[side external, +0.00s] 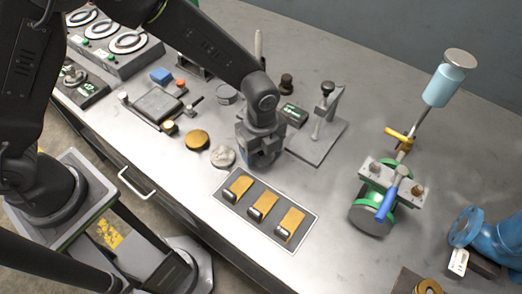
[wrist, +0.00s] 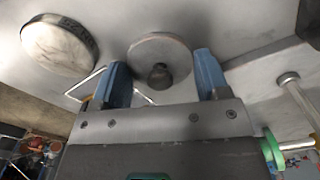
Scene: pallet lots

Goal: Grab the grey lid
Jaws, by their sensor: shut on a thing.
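My gripper (side external: 262,162) points down at the middle of the bench, its blue fingertips close to the surface. In the wrist view, the two blue fingers (wrist: 161,75) stand on either side of the grey lid (wrist: 178,47), a round disc with a dark knob in its middle. My gripper is shut on this lid. In the side view my gripper hides the lid. I cannot tell whether it touches the bench.
A pale round disc (side external: 222,157) lies close left of my gripper, with a brass disc (side external: 197,140) beyond it. A dark panel with yellow blocks (side external: 226,199) lies in front. A stand with a knob (side external: 322,113) is behind right. Bare bench lies toward the green-wheeled fixture (side external: 371,218).

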